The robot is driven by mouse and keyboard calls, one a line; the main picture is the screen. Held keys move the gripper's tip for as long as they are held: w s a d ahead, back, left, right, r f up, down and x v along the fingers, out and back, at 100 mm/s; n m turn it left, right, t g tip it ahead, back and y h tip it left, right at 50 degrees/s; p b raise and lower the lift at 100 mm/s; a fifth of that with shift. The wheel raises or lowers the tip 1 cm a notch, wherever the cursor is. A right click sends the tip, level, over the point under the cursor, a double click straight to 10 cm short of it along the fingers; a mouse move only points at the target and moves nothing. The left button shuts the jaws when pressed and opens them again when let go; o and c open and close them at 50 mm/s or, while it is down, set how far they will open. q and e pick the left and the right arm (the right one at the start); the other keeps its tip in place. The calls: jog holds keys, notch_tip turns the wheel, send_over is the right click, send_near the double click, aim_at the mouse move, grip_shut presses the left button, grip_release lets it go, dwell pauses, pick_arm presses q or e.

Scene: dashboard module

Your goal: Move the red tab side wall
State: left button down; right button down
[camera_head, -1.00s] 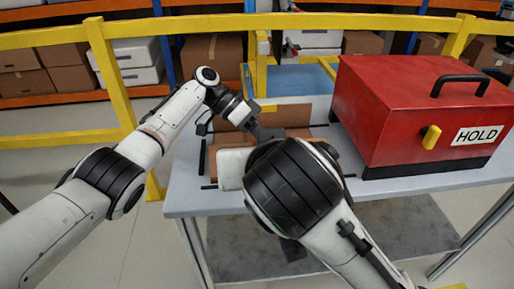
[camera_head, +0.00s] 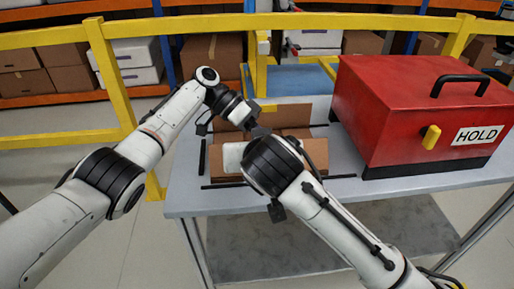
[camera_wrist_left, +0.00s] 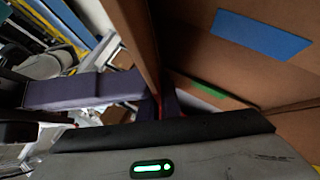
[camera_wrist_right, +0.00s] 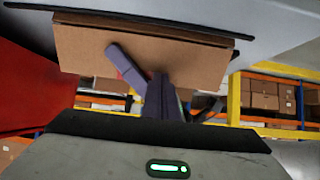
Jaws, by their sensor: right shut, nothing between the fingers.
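A brown cardboard box (camera_head: 316,152) with raised walls stands on the grey table, partly hidden by my arms. My left gripper (camera_head: 252,122) is at its back wall. In the left wrist view, the left fingers (camera_wrist_left: 152,97) lie on either side of a cardboard wall (camera_wrist_left: 146,40); a small red patch (camera_wrist_left: 157,104) shows between them, and I cannot tell whether they clamp the wall. That view also shows a blue patch (camera_wrist_left: 262,35) and a green strip (camera_wrist_left: 238,98) on cardboard.
A red case (camera_head: 385,120) marked HOLD, with a yellow latch, stands to the right on the table (camera_head: 195,200). Black strips (camera_head: 203,157) lie around the box. A yellow rail (camera_head: 60,140) runs behind. The table's front edge is close to the right arm.

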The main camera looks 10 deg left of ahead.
jog(key=shift+w, duration=0.1)
jog(key=shift+w+a+f, duration=0.1)
jog(key=shift+w+f, duration=0.1)
jog(key=shift+w, duration=0.05)
pick_arm(q)
jog(key=shift+s+d+r, duration=0.1)
jog(key=shift+s+d, duration=0.1)
jog(key=shift+d, duration=0.1)
pick_arm(e)
jog(key=shift+w+f, duration=0.1)
jog(key=shift+w, duration=0.1)
pick_arm(q)
jog(key=c, duration=2)
grip_release()
jog(key=shift+a, duration=0.1)
pick_arm(e)
jog(key=shift+f, duration=0.1)
